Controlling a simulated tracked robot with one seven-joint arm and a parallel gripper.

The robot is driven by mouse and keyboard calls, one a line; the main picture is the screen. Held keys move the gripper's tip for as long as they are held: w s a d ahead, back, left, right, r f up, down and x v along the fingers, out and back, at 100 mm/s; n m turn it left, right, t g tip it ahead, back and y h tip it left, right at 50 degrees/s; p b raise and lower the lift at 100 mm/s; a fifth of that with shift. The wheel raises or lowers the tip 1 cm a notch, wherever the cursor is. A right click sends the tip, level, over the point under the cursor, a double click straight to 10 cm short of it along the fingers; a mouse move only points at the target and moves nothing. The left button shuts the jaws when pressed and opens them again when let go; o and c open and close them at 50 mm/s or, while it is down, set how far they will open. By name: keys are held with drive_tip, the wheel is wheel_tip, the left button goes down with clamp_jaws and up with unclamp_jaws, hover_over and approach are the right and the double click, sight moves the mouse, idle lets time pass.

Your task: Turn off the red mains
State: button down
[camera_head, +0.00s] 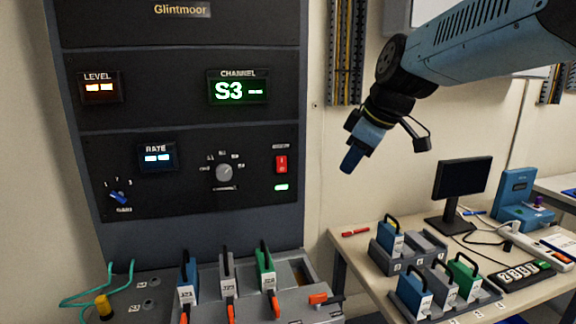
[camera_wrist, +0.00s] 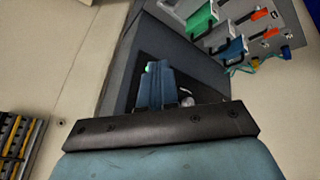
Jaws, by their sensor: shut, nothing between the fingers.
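My gripper (camera_head: 347,166) hangs to the right of the rack in the head view, apart from the switch, pointing down and slightly left. Its blue fingers are together and hold nothing. In the wrist view the shut fingers (camera_wrist: 154,86) point towards the dark panel. I cannot make out the red switch in that view.
A grey rotary knob (camera_head: 224,172) and a blue knob (camera_head: 118,197) share the panel. Below stand handled modules (camera_head: 267,282) with orange levers. A bench (camera_head: 350,246) at right carries more modules, a monitor (camera_head: 462,178) and a power strip (camera_head: 530,245).

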sight(282, 164)
drive_tip(key=w+a+r+n+y, duration=0.2)
drive_tip(key=w+a+n, duration=0.4)
drive_tip(key=w+n, duration=0.1)
drive_tip(key=shift+w+a+r+g, duration=0.2)
drive_tip(key=shift+w+a+g, duration=0.15)
drive_tip(key=shift+w, duration=0.45)
drive_tip(key=x, duration=0.4)
drive_tip(key=w+x, duration=0.1)
drive_tip(key=x, duration=0.2)
drive_tip(key=w+r+x, duration=0.1)
drive_tip(key=x, duration=0.3)
drive_tip(key=shift+a+f, duration=0.15)
drive_tip(key=shift+f, duration=0.15)
drive_tip(key=shift+w+a, duration=0.15)
drive_tip(key=shift+w, duration=0.6)
drive_tip(key=shift+w+f, duration=0.1)
